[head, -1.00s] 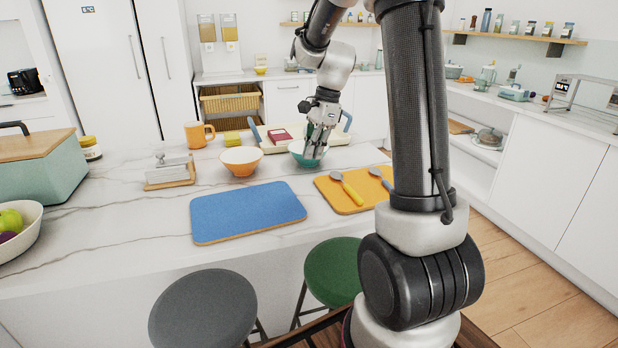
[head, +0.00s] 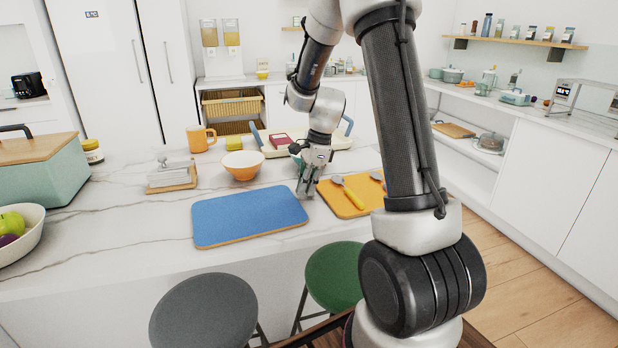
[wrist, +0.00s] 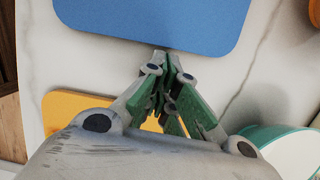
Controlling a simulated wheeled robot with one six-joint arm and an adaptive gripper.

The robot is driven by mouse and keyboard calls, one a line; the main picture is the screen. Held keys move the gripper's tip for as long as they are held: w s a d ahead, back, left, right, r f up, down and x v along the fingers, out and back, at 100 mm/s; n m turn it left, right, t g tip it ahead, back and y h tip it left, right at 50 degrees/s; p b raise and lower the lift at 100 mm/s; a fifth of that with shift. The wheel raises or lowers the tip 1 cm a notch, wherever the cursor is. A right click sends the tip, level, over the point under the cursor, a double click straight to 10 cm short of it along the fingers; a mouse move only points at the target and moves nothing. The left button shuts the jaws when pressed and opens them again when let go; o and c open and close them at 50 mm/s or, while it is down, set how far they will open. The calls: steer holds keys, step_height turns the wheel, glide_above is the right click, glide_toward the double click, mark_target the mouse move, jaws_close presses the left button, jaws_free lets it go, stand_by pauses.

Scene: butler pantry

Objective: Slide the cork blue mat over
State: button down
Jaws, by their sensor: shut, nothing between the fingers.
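The blue mat (head: 248,214) with a cork edge lies flat on the marble counter, near its front edge. My gripper (head: 303,194) points down at the mat's right end, low over the counter, in the gap between the blue mat and the orange mat. In the wrist view my gripper (wrist: 172,62) is shut and empty. Its fingertips are right by the edge of the blue mat (wrist: 165,20); I cannot tell whether they touch it.
The orange mat (head: 343,199) with two spoons lies to the right. A teal bowl (wrist: 285,150) is near my gripper. Counter left of the blue mat is clear.

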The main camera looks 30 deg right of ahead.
mark_target(245, 204)
steer(key=shift+f, duration=0.1)
steer(key=w+a, duration=0.1)
steer(key=a, duration=0.4)
steer(key=w+a, duration=0.1)
steer(key=a, duration=0.5)
steer(key=w+a, duration=0.1)
steer(key=a, duration=0.4)
steer(key=shift+w+a, duration=0.1)
steer(key=shift+a, duration=0.25)
